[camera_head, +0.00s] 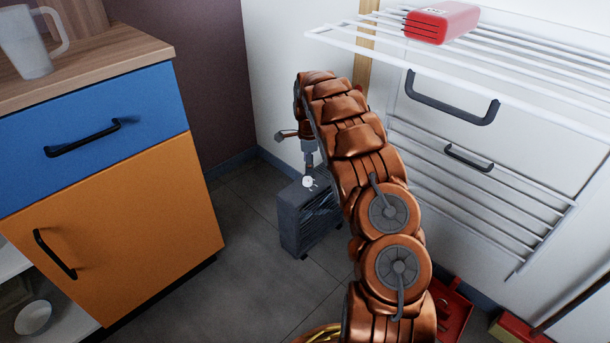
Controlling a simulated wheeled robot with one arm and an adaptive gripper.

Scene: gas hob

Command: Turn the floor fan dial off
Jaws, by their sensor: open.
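The floor fan (293,228) is a dark grey box standing on the floor near the back corner, left of my copper arm. A small whitish dial (308,182) shows at its top. My gripper (309,172) points down from the end of the arm, just above the dial. It is open with nothing seen held in it. The fingertips are small here, and I cannot tell whether they touch the dial or stand apart from it. My arm hides part of the fan's right side.
A cabinet with a blue drawer (95,130) and orange door (130,225) stands left, with a mug (28,42) on top. A white drying rack (345,42) carrying a red box (441,22) is at right. A red dustpan-like item (452,305) lies below. Grey floor is clear between cabinet and fan.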

